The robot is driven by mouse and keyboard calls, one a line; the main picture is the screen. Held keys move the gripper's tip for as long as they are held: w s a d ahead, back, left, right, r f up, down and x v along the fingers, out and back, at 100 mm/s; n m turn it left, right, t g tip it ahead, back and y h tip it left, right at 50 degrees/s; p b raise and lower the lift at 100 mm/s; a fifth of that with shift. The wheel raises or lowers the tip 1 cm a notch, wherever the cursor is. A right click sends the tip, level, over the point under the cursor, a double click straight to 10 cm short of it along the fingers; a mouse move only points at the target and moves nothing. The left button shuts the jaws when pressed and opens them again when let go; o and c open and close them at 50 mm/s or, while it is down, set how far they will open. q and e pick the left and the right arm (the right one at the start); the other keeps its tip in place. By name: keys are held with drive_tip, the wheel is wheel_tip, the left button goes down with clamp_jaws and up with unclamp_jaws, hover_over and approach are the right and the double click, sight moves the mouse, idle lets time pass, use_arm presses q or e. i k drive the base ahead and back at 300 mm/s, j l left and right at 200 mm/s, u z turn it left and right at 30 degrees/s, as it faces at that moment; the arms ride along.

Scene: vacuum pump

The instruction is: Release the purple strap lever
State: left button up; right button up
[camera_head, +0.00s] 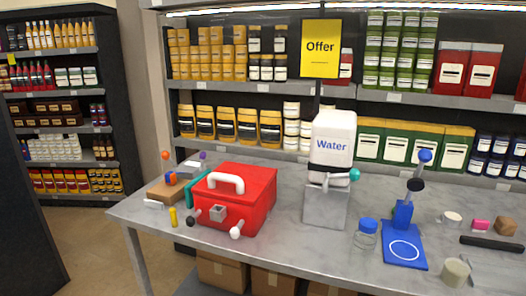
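A small purple knob (202,155) shows at the back left of the table, behind the red box (245,200). It is the only clearly purple lever-like part I see, and it stands close to a small grey block (188,168). Its lower part is too small to make out, and I cannot tell whether it is latched. A wooden block (166,191) and an orange ball (165,155) are near it on the left. Neither of my grippers is in the head view.
The red box has a white handle and protruding knobs. A white water container (332,140) stands on a grey block (325,206). A blue device (403,215), a blue-lidded jar (366,237) and a black bar (492,244) occupy the right. The grey table (295,250) is bare along its front middle.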

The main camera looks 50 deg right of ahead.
sight(203, 156)
drive_tip(key=z, duration=1.2)
drive_tip(key=i+j+z, duration=0.2)
drive_tip(key=i+j, duration=0.5)
drive_tip(key=i+j+z, duration=0.2)
drive_tip(key=i+j, duration=0.55)
